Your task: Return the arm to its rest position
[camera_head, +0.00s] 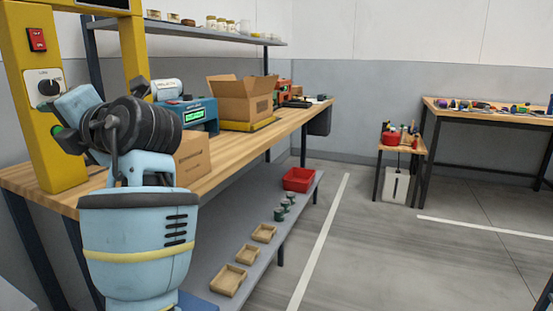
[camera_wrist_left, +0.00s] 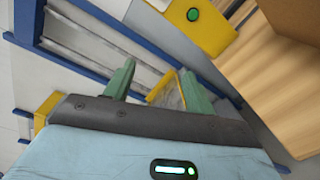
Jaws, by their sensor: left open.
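My left arm (camera_head: 140,245), light blue with a black ribbed joint, rises in the left foreground of the head view, bent toward the yellow frame. My left gripper (camera_head: 52,120) is in front of the frame's left post, partly hidden by its own wrist. In the left wrist view, its two green fingers (camera_wrist_left: 157,72) stand apart with nothing held between them. Whether it touches the post cannot be told. My right gripper is not in view.
The yellow frame (camera_head: 60,165) carries a red switch (camera_head: 37,39) and a dial (camera_head: 47,86). The wooden bench (camera_head: 225,158) holds an open carton (camera_head: 243,106) and a closed box (camera_head: 191,158). A red bin (camera_head: 298,179) sits on the lower shelf. The floor (camera_head: 385,262) to the right is clear.

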